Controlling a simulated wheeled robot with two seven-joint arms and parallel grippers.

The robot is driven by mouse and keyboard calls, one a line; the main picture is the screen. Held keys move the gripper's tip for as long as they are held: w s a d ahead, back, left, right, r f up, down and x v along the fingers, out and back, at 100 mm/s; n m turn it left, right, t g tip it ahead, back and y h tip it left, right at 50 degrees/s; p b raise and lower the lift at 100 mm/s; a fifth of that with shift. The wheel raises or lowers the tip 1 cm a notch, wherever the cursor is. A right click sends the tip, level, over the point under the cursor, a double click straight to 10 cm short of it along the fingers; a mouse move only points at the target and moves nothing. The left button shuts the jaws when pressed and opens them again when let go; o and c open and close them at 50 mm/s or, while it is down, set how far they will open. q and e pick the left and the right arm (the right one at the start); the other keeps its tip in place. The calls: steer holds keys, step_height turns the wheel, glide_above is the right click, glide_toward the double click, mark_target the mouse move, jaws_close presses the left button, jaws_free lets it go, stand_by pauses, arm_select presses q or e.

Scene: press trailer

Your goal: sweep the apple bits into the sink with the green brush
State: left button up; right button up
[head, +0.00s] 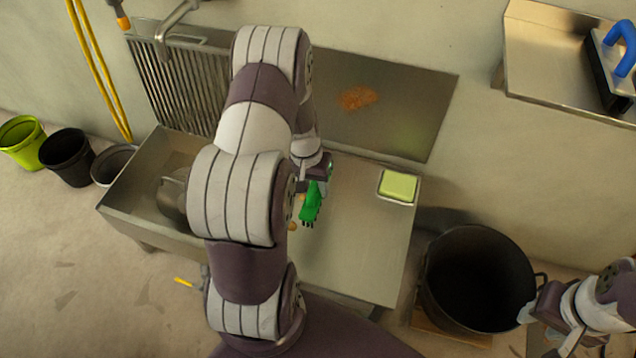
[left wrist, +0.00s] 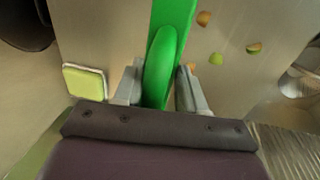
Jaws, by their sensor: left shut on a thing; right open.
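My left gripper (head: 315,180) is shut on the green brush (head: 311,206), above the steel counter (head: 352,245). In the left wrist view the brush handle (left wrist: 160,65) runs between the two fingers (left wrist: 160,92); the contact of its bristles with the counter cannot be judged. Several apple bits (left wrist: 203,18) lie on the counter beside the brush in that view. In the head view a bit (head: 292,226) shows just left of the brush, and my left arm may hide others. The sink basin (head: 140,190) is at the left, partly behind that arm. My right gripper (head: 528,312) is open and empty at the lower right.
A metal pot (head: 172,194) stands in the sink. A yellow-green sponge (head: 397,187) in a pale dish sits at the counter's right side. A large black bin (head: 475,275) stands right of the counter. Several buckets (head: 66,157) stand at the left. A faucet (head: 172,30) is above the sink.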

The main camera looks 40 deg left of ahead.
arm_select(q)
step_height(320, 180, down, 7)
steer(key=b, duration=0.6)
steer(key=shift+f+b, duration=0.15)
steer(key=shift+b, duration=0.15)
steer(key=shift+f, duration=0.5)
steer(key=shift+f+b, duration=0.1)
steer(key=shift+b, duration=0.2)
steer(key=shift+a, duration=0.1)
steer(key=shift+s+a, duration=0.25)
steer(key=shift+a, duration=0.5)
steer(key=shift+s+a, duration=0.2)
steer(key=shift+a, duration=0.6)
steer(key=shift+s+a, duration=0.25)
steer(key=shift+a, duration=0.5)
steer(key=shift+a, duration=0.15)
steer(key=shift+s+a, duration=0.25)
steer(key=shift+a, duration=0.5)
steer(key=shift+s+a, duration=0.25)
steer(key=shift+a, duration=0.5)
steer(key=shift+s+a, duration=0.25)
steer(key=shift+a, duration=0.5)
